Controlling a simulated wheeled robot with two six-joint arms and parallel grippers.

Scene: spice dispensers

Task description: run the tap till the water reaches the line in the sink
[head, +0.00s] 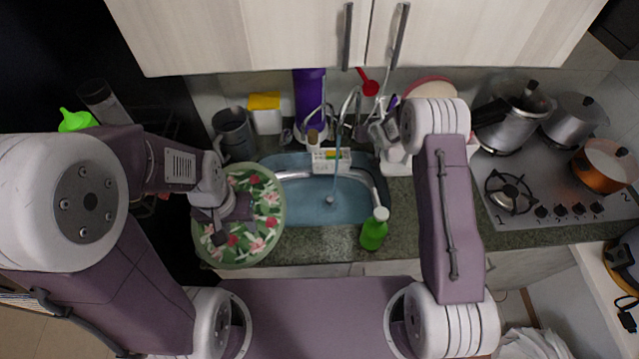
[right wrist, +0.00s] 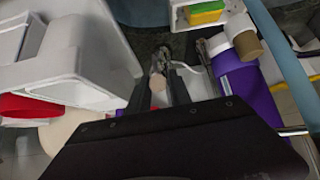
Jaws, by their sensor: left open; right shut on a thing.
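The metal tap (head: 347,108) stands behind the sink, and a thin stream of water runs from it. The sink (head: 378,185) holds bluish water (head: 318,205) over its floor; I cannot make out the line in it. In the right wrist view, my right gripper (right wrist: 166,75) is shut on a small metal part (right wrist: 160,60), seemingly the tap's handle, mostly hidden between the fingers. My left gripper (head: 222,228) is open over a round floral tray (head: 270,235), left of the sink.
A green bottle (head: 374,232) stands at the sink's front right edge. A sponge caddy (head: 326,160) is at the sink's back edge. A purple bottle (head: 308,90) and a white rack (head: 395,163) stand close to the tap. Pots (head: 515,120) and the hob (head: 540,190) are at right.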

